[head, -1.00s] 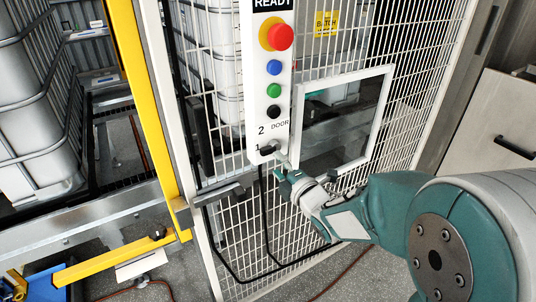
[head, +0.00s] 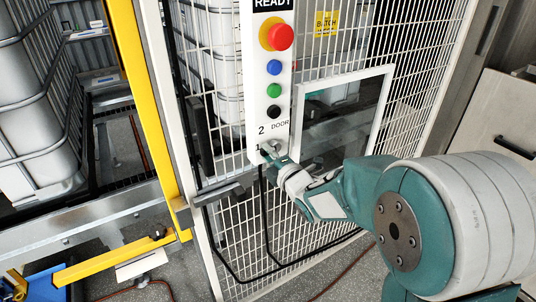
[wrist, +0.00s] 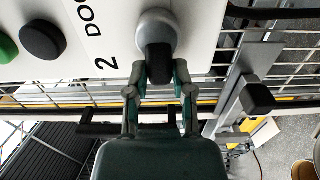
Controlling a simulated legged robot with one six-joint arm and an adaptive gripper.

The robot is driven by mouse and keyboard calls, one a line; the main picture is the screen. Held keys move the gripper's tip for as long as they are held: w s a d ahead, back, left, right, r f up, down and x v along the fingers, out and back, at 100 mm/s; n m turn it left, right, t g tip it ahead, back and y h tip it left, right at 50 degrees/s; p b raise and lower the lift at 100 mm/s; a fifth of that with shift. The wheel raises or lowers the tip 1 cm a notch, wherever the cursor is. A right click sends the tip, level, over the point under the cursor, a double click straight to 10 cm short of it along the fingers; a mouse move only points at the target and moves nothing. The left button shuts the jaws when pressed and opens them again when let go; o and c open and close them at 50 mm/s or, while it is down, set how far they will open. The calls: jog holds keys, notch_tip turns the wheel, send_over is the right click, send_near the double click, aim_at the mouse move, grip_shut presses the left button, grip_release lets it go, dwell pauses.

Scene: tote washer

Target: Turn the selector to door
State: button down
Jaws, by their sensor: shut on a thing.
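The selector is a grey round knob with a black grip bar, low on a white control panel (head: 250,90). The selector (wrist: 156,28) shows at the top middle of the wrist view, its black bar between my fingertips. In the head view my gripper (head: 271,153) reaches the panel's lower end and covers most of the knob. My gripper (wrist: 160,88) is shut on the selector's bar. The printed marks "1", "2" and "DOOR" stand around the knob in the head view. Which mark the bar points at is hard to tell.
Above the selector are a black button (head: 273,112), a green one (head: 273,91), a blue one (head: 274,67) and a red stop button (head: 280,37). A wire mesh fence (head: 410,110) with a framed window surrounds the panel. A grey latch (head: 220,194) is at lower left.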

aim_at(275, 136)
jog(key=shift+m, duration=0.4)
jog(key=m, duration=0.3)
jog(key=r+m, duration=0.1)
jog(key=m, duration=0.2)
jog(key=d+r+m, duration=0.1)
jog(key=m, duration=0.3)
jog(key=shift+w+d, duration=0.1)
jog(key=shift+w, duration=0.2)
jog(key=m, duration=0.3)
jog(key=d+m, duration=0.1)
jog(key=m, duration=0.1)
jog(key=shift+w+r+m, duration=0.15)
jog(key=shift+w+m, duration=0.15)
jog(key=shift+w, duration=0.05)
jog(key=m, duration=0.1)
jog(key=d+m, duration=0.1)
jog(key=m, duration=0.3)
jog(key=shift+w+d, duration=0.15)
jog(key=shift+w, duration=0.25)
jog(key=shift+m, duration=0.4)
jog(key=shift+c, duration=2.4)
grip_release()
jog(key=shift+w, duration=0.1)
